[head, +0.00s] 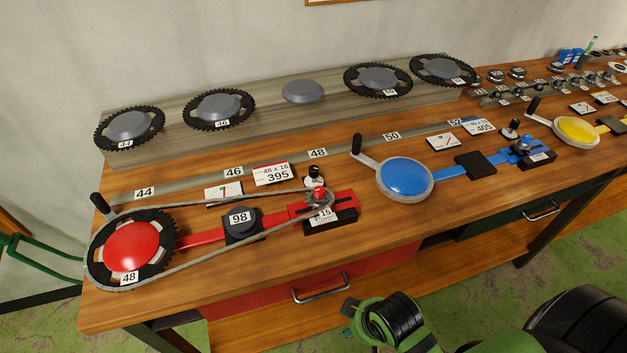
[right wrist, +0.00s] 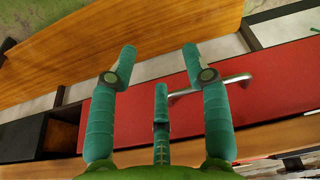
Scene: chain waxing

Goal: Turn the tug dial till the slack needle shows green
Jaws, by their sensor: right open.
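The red station at the left of the bench has a chain (head: 215,258) running around a 48 sprocket with a red hub (head: 132,246) and a small 15 sprocket (head: 319,198). A white gauge card (head: 223,193) stands behind the red bar; its needle is too small to read. A black knob (head: 314,171) rises behind the small sprocket, and a round black piece marked 98 (head: 241,223) sits on the bar. I cannot tell which is the tug dial. My right gripper (right wrist: 160,66) is open and empty, before the red drawer below the bench. My left gripper is not in view.
A red drawer handle (head: 320,288) juts from the bench front; it also shows in the right wrist view (right wrist: 210,88). A blue station (head: 405,178) and a yellow one (head: 577,130) stand to the right. Spare sprockets rest on a raised rear ledge (head: 263,103).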

